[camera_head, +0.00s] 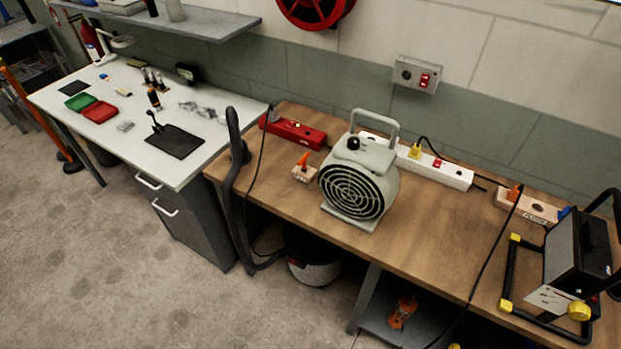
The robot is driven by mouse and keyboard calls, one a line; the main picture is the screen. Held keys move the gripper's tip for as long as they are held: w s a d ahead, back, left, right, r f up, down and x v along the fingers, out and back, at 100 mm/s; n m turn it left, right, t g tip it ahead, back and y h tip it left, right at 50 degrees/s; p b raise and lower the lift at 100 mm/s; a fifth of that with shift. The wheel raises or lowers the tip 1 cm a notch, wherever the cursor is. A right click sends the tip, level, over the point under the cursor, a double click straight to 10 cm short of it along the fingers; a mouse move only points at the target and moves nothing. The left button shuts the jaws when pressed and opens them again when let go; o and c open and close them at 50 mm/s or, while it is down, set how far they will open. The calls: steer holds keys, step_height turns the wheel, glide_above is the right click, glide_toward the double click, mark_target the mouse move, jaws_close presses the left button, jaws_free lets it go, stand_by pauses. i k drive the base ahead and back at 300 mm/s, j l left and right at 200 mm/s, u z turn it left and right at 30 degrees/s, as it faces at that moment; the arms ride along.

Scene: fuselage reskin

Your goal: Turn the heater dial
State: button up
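A pale grey-green fan heater (358,185) with a round dark grille and a carry handle stands upright on the wooden bench. Its dial (353,143) is a small black knob on the top of the housing, in front of the handle. The dial's pointer setting is too small to read. My gripper is not in view, and nothing touches the heater or its dial.
The wooden bench (415,240) is clear in front of and right of the heater. A black-framed work lamp (575,255) stands at right; a cable hangs nearby.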

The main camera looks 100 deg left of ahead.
mark_target(353, 142)
steer(key=u, duration=3.15)
